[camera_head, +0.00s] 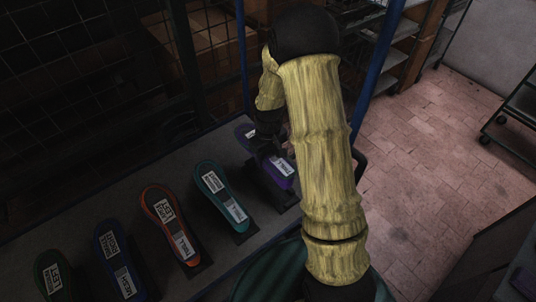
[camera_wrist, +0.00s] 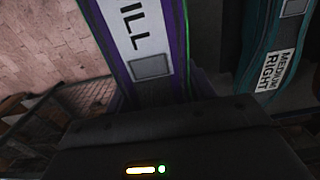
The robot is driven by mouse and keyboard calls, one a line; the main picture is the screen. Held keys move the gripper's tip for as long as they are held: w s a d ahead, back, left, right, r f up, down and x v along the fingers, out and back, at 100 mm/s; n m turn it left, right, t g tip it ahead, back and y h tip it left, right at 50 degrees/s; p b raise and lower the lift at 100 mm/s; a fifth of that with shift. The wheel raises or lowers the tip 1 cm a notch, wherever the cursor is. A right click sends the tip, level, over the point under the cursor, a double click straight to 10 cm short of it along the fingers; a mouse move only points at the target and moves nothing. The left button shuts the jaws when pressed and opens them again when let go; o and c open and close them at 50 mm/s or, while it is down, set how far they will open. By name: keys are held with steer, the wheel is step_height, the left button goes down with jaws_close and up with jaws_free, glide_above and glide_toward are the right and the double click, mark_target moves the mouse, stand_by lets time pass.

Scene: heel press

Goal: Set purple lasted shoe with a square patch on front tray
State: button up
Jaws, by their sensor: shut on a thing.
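The purple lasted shoe (camera_head: 281,167) is at the right end of a row on the dark bench, by a black stand. My gripper (camera_head: 266,147) is shut on it, partly hiding its middle. In the wrist view, the purple shoe (camera_wrist: 178,40) fills the top middle, with a white label and a grey square patch (camera_wrist: 150,67) on it. The dark gripper body (camera_wrist: 165,140) covers the bottom there, and the fingertips are hidden. I cannot tell whether the shoe still touches its stand. I cannot make out the front tray.
Teal (camera_head: 221,197), orange (camera_head: 170,226), blue (camera_head: 118,262) and green (camera_head: 53,276) shoes stand to the left. The teal shoe (camera_wrist: 268,55) is close on the right in the wrist view. A blue post (camera_head: 378,60) rises behind my arm. Tiled floor (camera_head: 430,160) lies right.

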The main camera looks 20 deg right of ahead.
steer(key=shift+w+f+b, duration=0.1)
steer(key=shift+f+b, duration=2.25)
steer(key=shift+f, duration=1.15)
steer(key=shift+f, duration=0.3)
steer(key=shift+f+b, duration=0.3)
steer(key=shift+b, duration=0.15)
steer(key=o, duration=1.6)
steer(key=shift+o, duration=0.2)
